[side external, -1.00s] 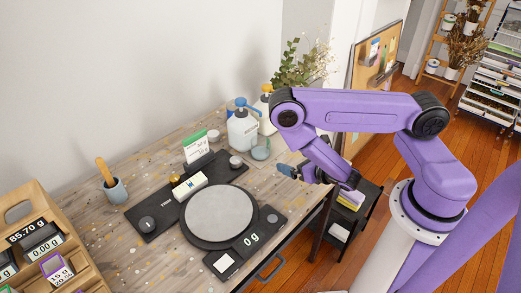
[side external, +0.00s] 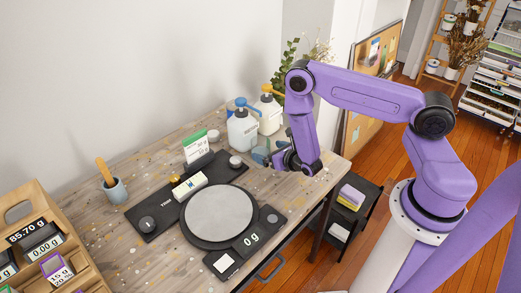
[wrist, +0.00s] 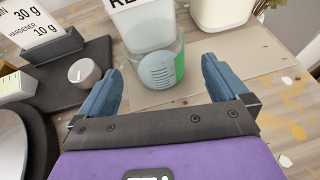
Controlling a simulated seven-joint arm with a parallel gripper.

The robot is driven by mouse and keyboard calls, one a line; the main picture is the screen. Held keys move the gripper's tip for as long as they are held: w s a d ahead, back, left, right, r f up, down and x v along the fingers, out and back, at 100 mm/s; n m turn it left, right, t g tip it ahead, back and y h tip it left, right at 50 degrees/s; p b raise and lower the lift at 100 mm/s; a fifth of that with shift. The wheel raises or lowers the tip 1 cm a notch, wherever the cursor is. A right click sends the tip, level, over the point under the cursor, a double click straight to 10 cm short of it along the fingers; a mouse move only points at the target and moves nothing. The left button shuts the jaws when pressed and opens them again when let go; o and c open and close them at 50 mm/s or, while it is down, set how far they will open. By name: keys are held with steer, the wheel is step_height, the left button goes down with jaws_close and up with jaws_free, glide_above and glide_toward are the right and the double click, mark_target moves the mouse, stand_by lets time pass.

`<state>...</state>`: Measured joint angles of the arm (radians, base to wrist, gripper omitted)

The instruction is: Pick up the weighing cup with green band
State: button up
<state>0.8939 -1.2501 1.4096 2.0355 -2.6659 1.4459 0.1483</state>
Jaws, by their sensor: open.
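The weighing cup with green band (wrist: 160,72) is a clear cup with measuring marks and a green strip on its right side. In the wrist view it stands upright at the top middle, in front of a white bottle. In the side view the cup (side external: 260,154) is small and partly hidden by my gripper (side external: 276,163). My gripper (wrist: 160,66) is open, with its blue fingers on either side of the cup in the wrist view. Nothing is held, and I cannot tell whether the fingertips reach past the cup's near side.
A blue-pump bottle (side external: 242,130) and a yellow-pump bottle (side external: 268,114) stand close behind the cup. A scale (side external: 218,214), a timer and a label card (side external: 197,147) stand to the left. A tool holder (side external: 115,190) is farther left. The table's right edge is near.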

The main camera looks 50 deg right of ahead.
mark_target(267, 150)
steer(key=shift+x, duration=1.85)
steer(key=shift+a+r, duration=0.1)
steer(key=shift+a, duration=0.1)
steer(key=c, duration=1.1)
steer(key=shift+c, duration=0.2)
steer(key=shift+r, duration=0.15)
steer(key=shift+r, duration=1.35)
steer(key=s+a+r, duration=0.1)
steer(key=s+r, duration=0.8)
steer(key=s, duration=0.4)
steer(key=shift+r, duration=0.4)
